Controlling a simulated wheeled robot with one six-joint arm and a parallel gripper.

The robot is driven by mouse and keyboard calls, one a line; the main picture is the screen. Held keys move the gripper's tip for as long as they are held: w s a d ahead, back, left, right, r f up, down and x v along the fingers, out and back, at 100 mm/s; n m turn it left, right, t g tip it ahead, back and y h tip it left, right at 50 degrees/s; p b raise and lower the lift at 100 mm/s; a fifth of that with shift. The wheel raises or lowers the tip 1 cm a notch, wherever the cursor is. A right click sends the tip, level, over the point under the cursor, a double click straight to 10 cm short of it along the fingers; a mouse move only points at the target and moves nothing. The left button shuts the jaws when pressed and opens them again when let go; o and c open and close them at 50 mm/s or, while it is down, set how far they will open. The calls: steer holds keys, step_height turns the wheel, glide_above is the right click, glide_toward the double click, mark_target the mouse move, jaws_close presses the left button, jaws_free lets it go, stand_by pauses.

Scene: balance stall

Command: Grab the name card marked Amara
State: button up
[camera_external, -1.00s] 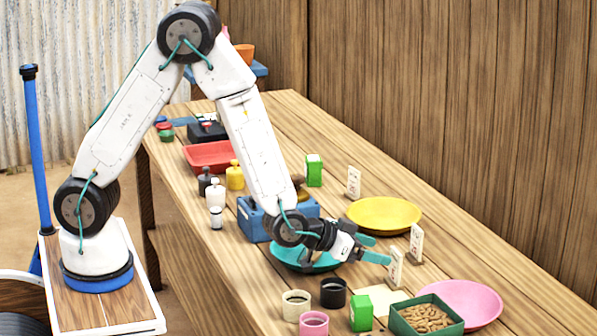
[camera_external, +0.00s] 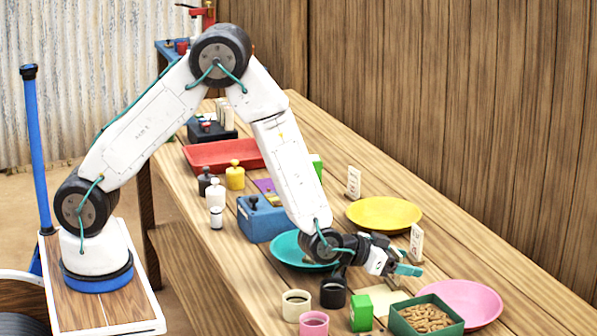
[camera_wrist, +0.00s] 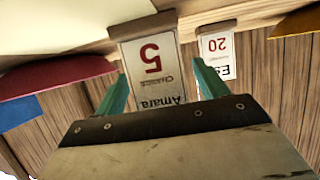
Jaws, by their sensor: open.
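The name card marked Amara (camera_wrist: 152,68) is a white card with a large red 5, upside down in the wrist view. It stands in a dark brown holder between the two teal fingers of my gripper (camera_wrist: 161,88), with a visible gap to each finger. My gripper is open.
A pink plate (camera_external: 473,298) and a green box of brown nuts (camera_external: 428,318) lie close in front of my gripper. A yellow plate (camera_external: 384,213) is behind it. A teal plate (camera_external: 285,247), a black cup (camera_external: 333,293) and a green box (camera_external: 360,312) are nearby.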

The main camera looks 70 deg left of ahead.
steer(key=c, duration=1.1)
